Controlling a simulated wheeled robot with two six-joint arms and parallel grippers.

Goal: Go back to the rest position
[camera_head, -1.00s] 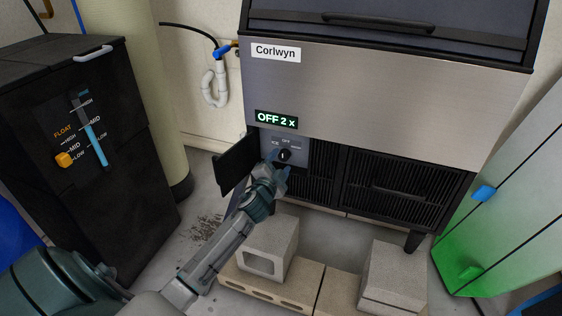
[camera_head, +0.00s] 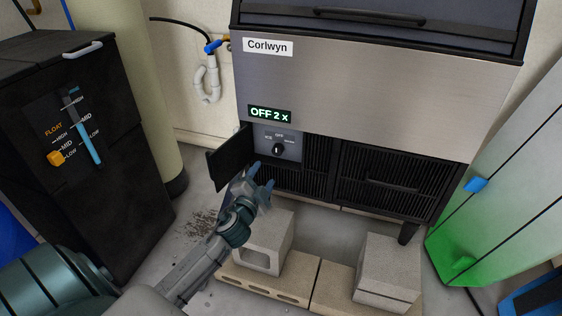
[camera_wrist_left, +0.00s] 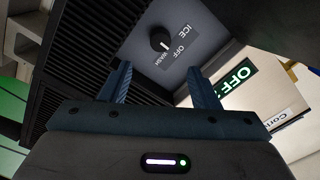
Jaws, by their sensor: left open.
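The ice maker (camera_head: 370,92), labelled Corlwyn, stands ahead with its display (camera_head: 269,114) reading "OFF 2 x". Its small black door (camera_head: 230,157) hangs open to the left of the control panel. On the panel, the black knob (camera_head: 278,149) sits below the OFF mark; it also shows in the left wrist view (camera_wrist_left: 161,39). My left gripper (camera_head: 262,174) is open and empty, just below and left of the knob and apart from it. In the left wrist view its two fingers (camera_wrist_left: 160,85) are spread with nothing between them. My right gripper is not in view.
Concrete blocks (camera_head: 386,272) stand on the floor below the machine. A black cabinet (camera_head: 100,200) with a float gauge is at the left. A green-white panel (camera_head: 500,200) with blue and green clips is at the right. Dark debris (camera_head: 199,225) lies on the floor.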

